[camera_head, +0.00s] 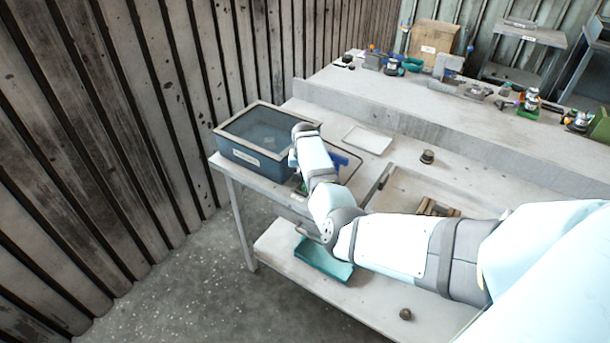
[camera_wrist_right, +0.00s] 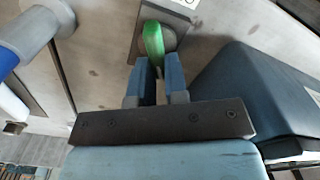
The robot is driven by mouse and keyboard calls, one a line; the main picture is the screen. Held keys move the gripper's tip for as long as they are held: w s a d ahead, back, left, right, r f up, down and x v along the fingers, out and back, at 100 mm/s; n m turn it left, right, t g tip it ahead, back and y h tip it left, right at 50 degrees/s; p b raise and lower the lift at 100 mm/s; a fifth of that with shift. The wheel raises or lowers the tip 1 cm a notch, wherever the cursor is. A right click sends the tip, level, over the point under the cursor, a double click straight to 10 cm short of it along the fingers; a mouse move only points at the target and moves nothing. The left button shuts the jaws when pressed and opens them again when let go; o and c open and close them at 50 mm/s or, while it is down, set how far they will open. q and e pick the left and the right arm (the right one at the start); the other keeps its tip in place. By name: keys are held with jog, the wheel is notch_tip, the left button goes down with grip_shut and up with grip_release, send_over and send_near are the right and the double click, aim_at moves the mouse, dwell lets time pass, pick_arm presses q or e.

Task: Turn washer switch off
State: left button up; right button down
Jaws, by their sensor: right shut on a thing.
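The washer (camera_head: 240,152) is a blue tub with a pale rim and a label, on the left end of the workbench. Its blue side also fills the right of the right wrist view (camera_wrist_right: 245,95). The switch has a green handle (camera_wrist_right: 153,40) on a dark plate beside the tub. My right gripper (camera_wrist_right: 157,70) is shut on the green handle, with its two blue fingers close on either side. In the head view my right forearm hides most of this gripper and the switch. My left gripper is not in view.
A white tray (camera_head: 367,139) and a small dark part (camera_head: 427,156) lie on the workbench. A teal bin (camera_head: 322,262) is on the lower shelf. A blue and grey cylindrical object (camera_wrist_right: 35,38) is left of the switch. The wooden wall is close on the left.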

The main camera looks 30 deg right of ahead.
jog(key=c, duration=1.1)
grip_release()
jog(key=shift+c, duration=0.2)
jog(key=shift+r, duration=0.15)
notch_tip(320, 180, up, 14)
jog(key=b, duration=0.1)
jog(key=shift+f, duration=0.2)
jog(key=shift+f, duration=0.1)
